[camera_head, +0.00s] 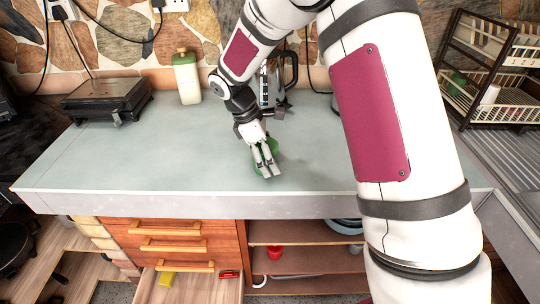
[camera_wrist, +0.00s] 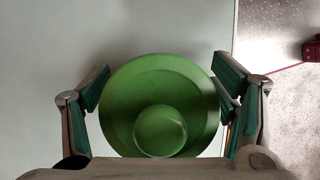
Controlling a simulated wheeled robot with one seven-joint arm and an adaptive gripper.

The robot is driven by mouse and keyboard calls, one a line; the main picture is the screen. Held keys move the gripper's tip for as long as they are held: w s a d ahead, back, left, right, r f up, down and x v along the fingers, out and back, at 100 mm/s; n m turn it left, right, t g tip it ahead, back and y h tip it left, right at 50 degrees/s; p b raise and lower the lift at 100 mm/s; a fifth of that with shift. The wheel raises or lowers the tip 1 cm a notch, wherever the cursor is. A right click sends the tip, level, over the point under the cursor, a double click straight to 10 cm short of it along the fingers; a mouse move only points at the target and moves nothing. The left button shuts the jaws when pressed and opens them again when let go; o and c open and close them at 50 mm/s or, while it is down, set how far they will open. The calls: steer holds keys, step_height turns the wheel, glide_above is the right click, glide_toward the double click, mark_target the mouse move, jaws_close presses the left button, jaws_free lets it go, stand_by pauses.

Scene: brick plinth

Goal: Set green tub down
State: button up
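The green tub (camera_wrist: 160,73) is round and upright. In the wrist view I look down into it, and its round bottom shows. My gripper (camera_wrist: 160,95) has fingers on opposite sides of the tub, with their teal pads against its outer wall. In the head view, my gripper (camera_head: 265,160) points down over the front middle of the counter. Two of its fingers hide much of the tub (camera_head: 274,147). I cannot tell whether the tub's base touches the counter or hangs just above it.
The grey-green counter (camera_head: 140,155) is clear around the tub, with its front edge close by. A black scale-like device (camera_head: 108,98) and a green-capped bottle (camera_head: 187,78) stand at the back left. A kettle (camera_head: 288,75) is behind my arm. A rack (camera_head: 490,70) stands right. A drawer (camera_head: 185,287) is open below.

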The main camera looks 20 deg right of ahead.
steer(key=v, duration=1.2)
steer(key=shift+r+b, duration=0.2)
steer(key=shift+b, duration=0.15)
